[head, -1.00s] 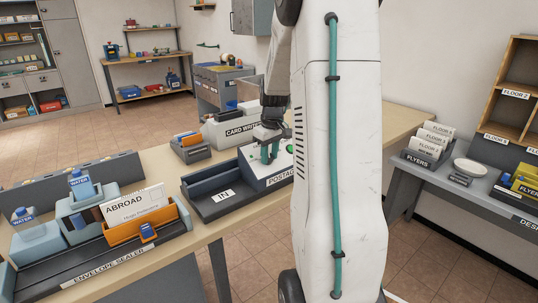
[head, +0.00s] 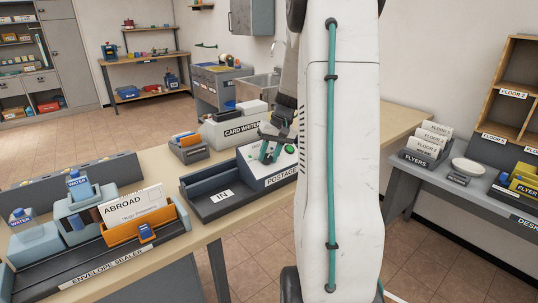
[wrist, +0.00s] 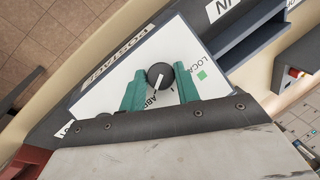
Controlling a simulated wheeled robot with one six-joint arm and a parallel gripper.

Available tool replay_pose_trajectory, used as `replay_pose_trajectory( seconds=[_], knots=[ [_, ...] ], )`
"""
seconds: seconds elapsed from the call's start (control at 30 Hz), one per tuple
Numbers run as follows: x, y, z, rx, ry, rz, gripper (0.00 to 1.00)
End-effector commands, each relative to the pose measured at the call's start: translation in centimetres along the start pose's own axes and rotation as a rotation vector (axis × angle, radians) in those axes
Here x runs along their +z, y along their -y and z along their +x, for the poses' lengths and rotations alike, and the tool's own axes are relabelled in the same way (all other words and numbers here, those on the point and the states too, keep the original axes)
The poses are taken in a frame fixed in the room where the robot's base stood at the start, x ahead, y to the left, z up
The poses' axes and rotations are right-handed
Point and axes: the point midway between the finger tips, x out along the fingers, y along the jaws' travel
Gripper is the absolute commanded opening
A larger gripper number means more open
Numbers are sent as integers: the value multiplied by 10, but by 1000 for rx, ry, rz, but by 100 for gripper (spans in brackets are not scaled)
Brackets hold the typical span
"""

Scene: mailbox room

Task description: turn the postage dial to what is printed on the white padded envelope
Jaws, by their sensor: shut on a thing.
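The white padded envelope (head: 137,207) stands in an orange holder on the envelope sealer; its large print reads ABROAD, with smaller print below. The postage machine (head: 253,165) has a white sloped panel. Its round black dial (wrist: 160,75) shows in the wrist view, with a white pointer line running down toward the partly hidden label starting "AB". A LOCAL label with a green square is to the right of the dial. My gripper (head: 268,151) is over the panel, its teal fingers closed on the dial's two sides.
The IN tray (head: 215,201) is joined to the postage machine's left. The card writer (head: 236,128) stands behind it. A grey desk with flyers (head: 427,146) is at right. Bare tabletop lies between sealer and machine.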

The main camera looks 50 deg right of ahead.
Motion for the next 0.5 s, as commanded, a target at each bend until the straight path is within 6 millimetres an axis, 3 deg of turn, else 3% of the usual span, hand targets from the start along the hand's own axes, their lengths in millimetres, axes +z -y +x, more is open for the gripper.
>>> replay_pose_trajectory(
  seconds=[0.37,0.4,0.47,0.5],
  knots=[
    [0,0,0,-3,-1,5,9],
    [0,0,0,-3,-1,5,37],
    [0,0,0,-3,-1,4,53],
    [0,0,0,-3,-1,4,53]
  ],
)
